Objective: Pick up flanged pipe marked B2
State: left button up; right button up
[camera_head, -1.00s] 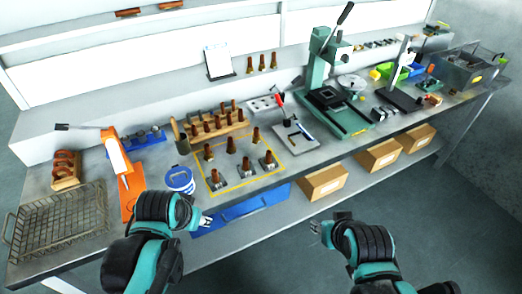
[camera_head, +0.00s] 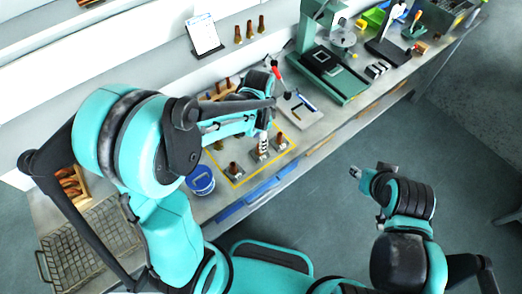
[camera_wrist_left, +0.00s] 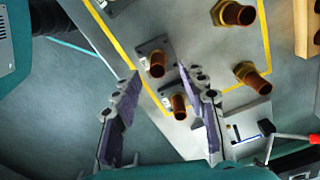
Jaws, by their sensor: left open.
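Several brown flanged pipes stand upright in a yellow-outlined area (camera_head: 236,183) of the bench. No B2 mark is legible. My left gripper (camera_head: 264,143) reaches over this area from above, its arm hiding much of the bench. In the left wrist view its fingers (camera_wrist_left: 159,72) are open and empty. A pipe on a square flange (camera_wrist_left: 157,64) shows between the fingertips, and another square-flanged pipe (camera_wrist_left: 179,106) shows between the fingers. Two pipes with brass-coloured flanges, one at the top (camera_wrist_left: 236,14) and one at right (camera_wrist_left: 254,78), stand outside them. My right gripper (camera_head: 357,172) is off the bench's front.
A blue-and-white tub (camera_head: 201,182) stands left of the outlined area. A wire basket (camera_head: 90,245) is at lower left. A red-handled tool (camera_head: 277,72) and a green press (camera_head: 325,75) stand to the right. Three pipes (camera_head: 250,30) stand on the back ledge.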

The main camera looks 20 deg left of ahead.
pick_arm(q)
notch_tip(320, 180, down, 4)
jog(key=shift+s+f+b, duration=0.15)
jog(key=shift+f+b, duration=0.1)
jog(key=shift+b, duration=0.35)
grip_shut()
jog(key=shift+r, duration=0.1)
